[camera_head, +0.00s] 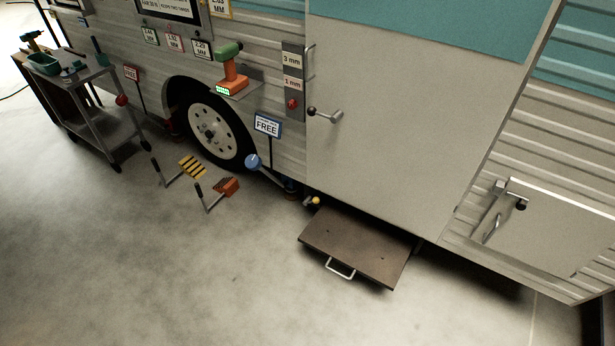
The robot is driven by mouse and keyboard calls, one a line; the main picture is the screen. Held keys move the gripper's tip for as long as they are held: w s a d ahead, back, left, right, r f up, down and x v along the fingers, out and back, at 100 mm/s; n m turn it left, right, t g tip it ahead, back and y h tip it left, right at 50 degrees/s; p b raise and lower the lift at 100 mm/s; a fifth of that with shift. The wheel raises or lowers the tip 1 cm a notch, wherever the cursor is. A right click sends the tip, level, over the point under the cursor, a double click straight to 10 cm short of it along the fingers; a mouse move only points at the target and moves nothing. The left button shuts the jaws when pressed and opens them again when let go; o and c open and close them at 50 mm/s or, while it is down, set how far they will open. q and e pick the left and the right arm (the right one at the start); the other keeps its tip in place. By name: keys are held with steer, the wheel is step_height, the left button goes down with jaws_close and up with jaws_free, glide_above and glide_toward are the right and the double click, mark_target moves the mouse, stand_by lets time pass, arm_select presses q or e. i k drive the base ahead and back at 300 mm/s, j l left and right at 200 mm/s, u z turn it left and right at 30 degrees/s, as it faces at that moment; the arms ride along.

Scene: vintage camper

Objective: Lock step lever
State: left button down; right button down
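A brown step (360,248) with a pale handle on its front edge sticks out below the camper door. A small lever with a yellow knob (315,201) sits at the step's back left corner, low by the camper's lower edge; it looks like the step lever, but its exact setting is too small to tell. A longer lever with a blue ball (252,161) slants up to the left, below a blue-framed "FREE" sign (267,125). Neither of my grippers is in view.
The large grey door (408,115) has a handle (327,115) at its left. A lower hatch (540,228) is at the right. A tool cart (96,105) stands left. Floor in front is clear.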

mark_target(316, 200)
steer(key=i+j, duration=0.15)
steer(key=j, duration=0.25)
steer(key=i+j+z, duration=0.15)
steer(key=j, duration=0.25)
steer(key=i+j, duration=0.15)
steer(key=j, duration=0.3)
steer(key=i+j+z, duration=0.1)
steer(key=j, duration=0.3)
steer(key=i+j, duration=0.15)
steer(key=j, duration=0.3)
steer(key=z, duration=0.05)
